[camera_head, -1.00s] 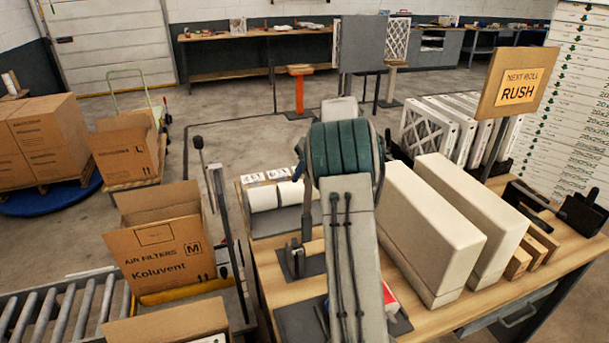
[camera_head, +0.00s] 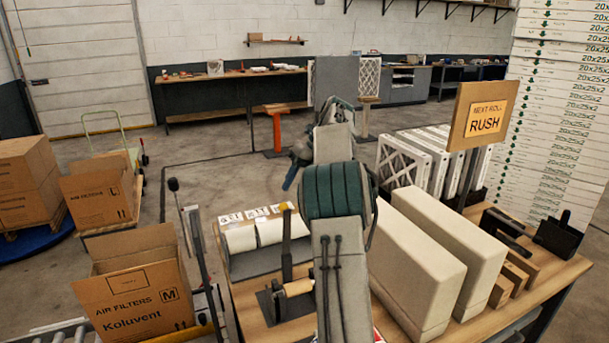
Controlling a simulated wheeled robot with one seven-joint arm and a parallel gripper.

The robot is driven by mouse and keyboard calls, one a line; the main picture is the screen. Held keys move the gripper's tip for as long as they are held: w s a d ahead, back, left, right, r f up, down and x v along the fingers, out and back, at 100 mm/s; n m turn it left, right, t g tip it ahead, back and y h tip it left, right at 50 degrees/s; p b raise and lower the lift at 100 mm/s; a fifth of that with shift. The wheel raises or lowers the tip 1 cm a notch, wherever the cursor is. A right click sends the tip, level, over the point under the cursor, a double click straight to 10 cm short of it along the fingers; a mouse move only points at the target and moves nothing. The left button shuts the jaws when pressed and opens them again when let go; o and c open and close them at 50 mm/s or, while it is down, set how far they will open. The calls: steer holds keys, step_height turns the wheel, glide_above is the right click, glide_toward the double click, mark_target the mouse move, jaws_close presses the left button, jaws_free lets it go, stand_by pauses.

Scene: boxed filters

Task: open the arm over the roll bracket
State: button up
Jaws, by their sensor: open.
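The roll bracket (camera_head: 283,300) stands on the table at the left of my arm. It has a dark base, a wooden-looking core (camera_head: 298,288) lying across it, and a dark upright arm (camera_head: 287,245) with a yellow tip. That arm looks raised; whether it is latched I cannot tell. My gripper (camera_head: 292,174) shows only in part, beyond my arm's teal joint and above and behind the bracket. It is open, apart from the bracket arm, with nothing visible in it. My arm hides part of the bracket's right side.
Two white rolls (camera_head: 240,239) with number cards lie in a grey tray behind the bracket. Two large pale blocks (camera_head: 415,270) stand close right of my arm. A "RUSH" sign (camera_head: 484,117) rises behind them. An open filter carton (camera_head: 135,295) stands left of the table.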

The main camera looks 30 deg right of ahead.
steer(key=shift+v, duration=1.8)
steer(key=s+a+f+n+h+b, duration=0.1)
steer(key=s+a+n+h+b, duration=0.2)
steer(key=s+a+n, duration=1.45)
steer(key=s+a+f+n+t+h+b, duration=0.1)
steer(key=s+a+f+n, duration=0.1)
steer(key=s+f+n, duration=0.4)
steer(key=s+a+f+n+t+h+b, duration=0.1)
steer(key=s+a+f+n, duration=0.2)
steer(key=s+f+n, duration=0.4)
steer(key=s+n, duration=0.3)
steer(key=n, duration=0.3)
steer(key=shift+b, duration=0.35)
